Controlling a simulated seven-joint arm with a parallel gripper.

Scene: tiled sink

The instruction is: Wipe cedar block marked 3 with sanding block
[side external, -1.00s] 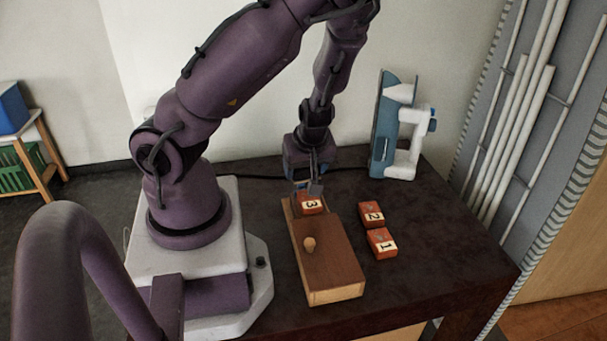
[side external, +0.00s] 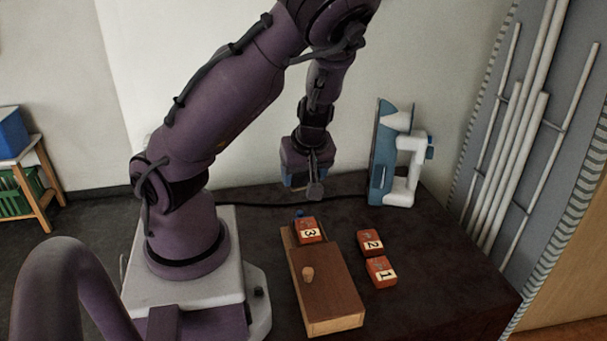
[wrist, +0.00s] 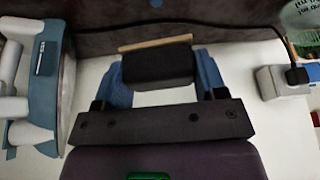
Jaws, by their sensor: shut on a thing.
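The cedar block marked 3 (side external: 308,230) is a reddish block with a white number label. It sits at the far, open end of the wooden box (side external: 335,322). My gripper (side external: 313,186) is above and behind that block, with a visible gap between them. In the wrist view, my gripper (wrist: 158,75) is shut on a dark block, which looks like the sanding block (wrist: 158,62), held between blue fingers. Blocks marked 2 (side external: 370,242) and 1 (side external: 380,271) lie on the table to the right of the box.
A small blue item (side external: 299,212) shows just behind block 3. A blue and white device (side external: 398,155) stands at the table's back right. The dark table (side external: 440,280) is clear at right.

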